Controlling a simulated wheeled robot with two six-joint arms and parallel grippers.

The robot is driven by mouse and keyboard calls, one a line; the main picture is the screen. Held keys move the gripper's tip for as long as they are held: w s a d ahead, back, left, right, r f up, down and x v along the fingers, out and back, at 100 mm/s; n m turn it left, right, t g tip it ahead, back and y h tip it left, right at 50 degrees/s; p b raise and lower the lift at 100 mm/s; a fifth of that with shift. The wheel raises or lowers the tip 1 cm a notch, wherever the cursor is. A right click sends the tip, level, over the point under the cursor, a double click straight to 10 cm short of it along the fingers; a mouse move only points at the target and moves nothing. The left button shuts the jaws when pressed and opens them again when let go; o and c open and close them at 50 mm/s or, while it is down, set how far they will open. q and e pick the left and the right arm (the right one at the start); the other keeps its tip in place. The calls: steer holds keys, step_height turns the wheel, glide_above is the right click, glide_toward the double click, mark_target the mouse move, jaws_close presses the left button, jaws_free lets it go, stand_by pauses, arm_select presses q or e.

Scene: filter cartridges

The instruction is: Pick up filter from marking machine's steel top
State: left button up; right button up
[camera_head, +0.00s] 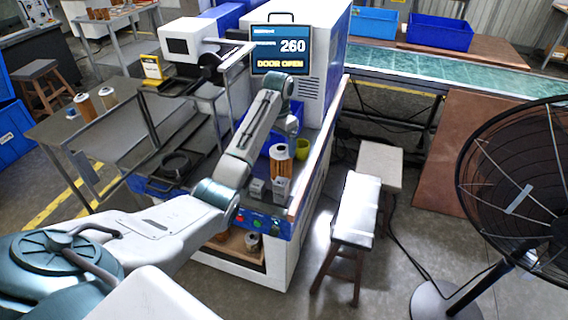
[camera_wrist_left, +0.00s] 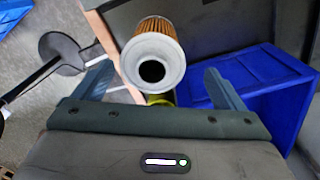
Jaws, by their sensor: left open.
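The filter (camera_head: 279,168) stands upright on the marking machine's steel top (camera_head: 312,134), with a pale end cap and orange pleats. In the left wrist view the filter (camera_wrist_left: 154,50) shows its round end with a dark hole, between and slightly beyond my finger tips. My left gripper (camera_head: 291,128) hangs above and just behind the filter in the head view. In the left wrist view its two fingers (camera_wrist_left: 160,80) are spread wide, with nothing held. My right gripper is not in view.
A yellow-green cup (camera_head: 302,148) and a blue bin (camera_wrist_left: 255,95) stand close to the filter. Small grey blocks (camera_head: 281,190) sit in front of it. The machine's screen (camera_head: 280,50) reads "260 DOOR OPEN". A stool (camera_head: 355,210) and a fan (camera_head: 520,190) stand to the right.

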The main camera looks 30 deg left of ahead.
mark_target(282, 158)
arm_select(q)
steer(key=shift+s+f, duration=0.2)
steer(key=shift+f, duration=0.65)
steer(key=shift+d+f+p, duration=0.1)
steer(key=shift+f+p, duration=0.15)
steer(key=shift+p, duration=0.1)
steer(key=f, duration=0.1)
steer(key=f+p, duration=0.1)
steer(key=f, duration=0.1)
steer(key=f+p, duration=0.1)
steer(key=shift+w+d+f, duration=0.2)
steer(key=shift+d+f, duration=0.05)
steer(key=shift+d, duration=0.15)
steer(key=shift+f, duration=0.4)
steer(key=shift+c, duration=0.4)
steer(key=c, duration=1)
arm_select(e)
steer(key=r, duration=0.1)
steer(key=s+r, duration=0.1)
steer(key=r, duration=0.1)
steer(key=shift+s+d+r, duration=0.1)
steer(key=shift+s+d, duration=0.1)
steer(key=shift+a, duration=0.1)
